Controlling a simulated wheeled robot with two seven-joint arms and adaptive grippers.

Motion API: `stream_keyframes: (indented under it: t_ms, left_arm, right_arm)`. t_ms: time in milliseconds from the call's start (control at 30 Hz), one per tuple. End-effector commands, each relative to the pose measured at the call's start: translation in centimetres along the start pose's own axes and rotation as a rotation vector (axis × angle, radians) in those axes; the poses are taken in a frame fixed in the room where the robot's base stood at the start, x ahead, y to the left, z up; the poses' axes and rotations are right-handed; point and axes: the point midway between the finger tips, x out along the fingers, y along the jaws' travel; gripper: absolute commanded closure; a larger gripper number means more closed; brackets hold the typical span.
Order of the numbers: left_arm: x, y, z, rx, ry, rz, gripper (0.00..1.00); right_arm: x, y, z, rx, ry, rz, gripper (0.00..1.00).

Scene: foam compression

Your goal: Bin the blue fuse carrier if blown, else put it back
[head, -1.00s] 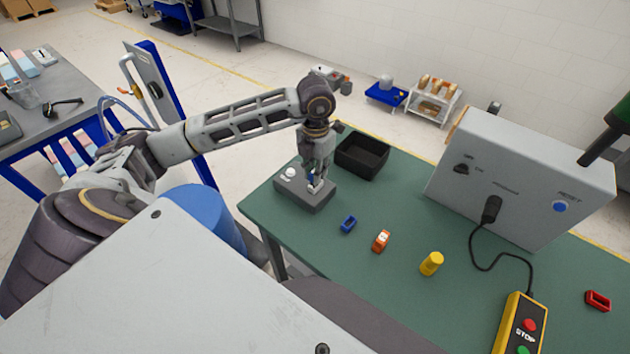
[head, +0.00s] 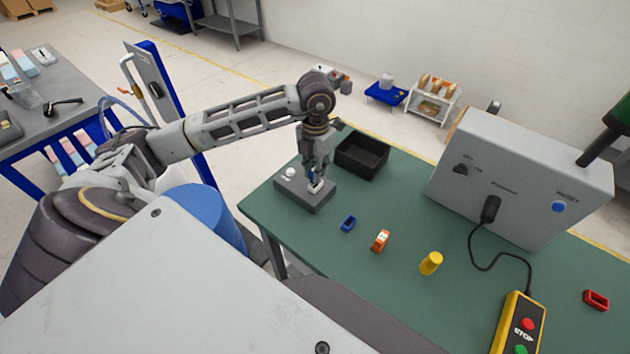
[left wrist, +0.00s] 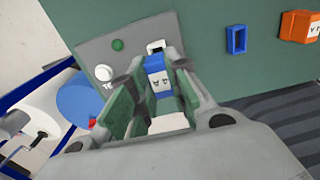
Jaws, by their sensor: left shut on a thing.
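My left gripper (head: 318,183) is shut on the blue fuse carrier, over the right part of a grey test box (head: 297,196). In the left wrist view the blue fuse carrier (left wrist: 157,82) sits between the fingers of the gripper (left wrist: 160,88), with dark marks on its pale face. The test box (left wrist: 95,52) shows a green lamp (left wrist: 118,44), a white button (left wrist: 104,73) and a white piece (left wrist: 156,46) by the carrier. I cannot tell if the carrier touches the box. A black bin (head: 350,163) stands behind the box. My right gripper is not in view.
A blue holder (head: 348,224), an orange block (head: 381,241) and a yellow cylinder (head: 431,263) stand on the green table (head: 300,235). A red holder (head: 596,300) lies far right. A grey panel box (head: 520,185) and a STOP pendant (head: 519,325) with cable occupy the right.

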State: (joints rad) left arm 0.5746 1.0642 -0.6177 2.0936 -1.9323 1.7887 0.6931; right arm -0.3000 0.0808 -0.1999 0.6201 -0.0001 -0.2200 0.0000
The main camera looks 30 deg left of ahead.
Motion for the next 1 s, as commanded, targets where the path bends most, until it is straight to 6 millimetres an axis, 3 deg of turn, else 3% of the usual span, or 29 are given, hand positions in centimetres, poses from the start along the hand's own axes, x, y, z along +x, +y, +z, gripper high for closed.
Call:
stream_keyframes:
  t_ms: [1000]
  left_arm:
    - [-3.9, 0.0, 0.0, 0.0, -0.001, 0.0, 1.0]
  right_arm:
    - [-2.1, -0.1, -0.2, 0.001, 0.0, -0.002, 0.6]
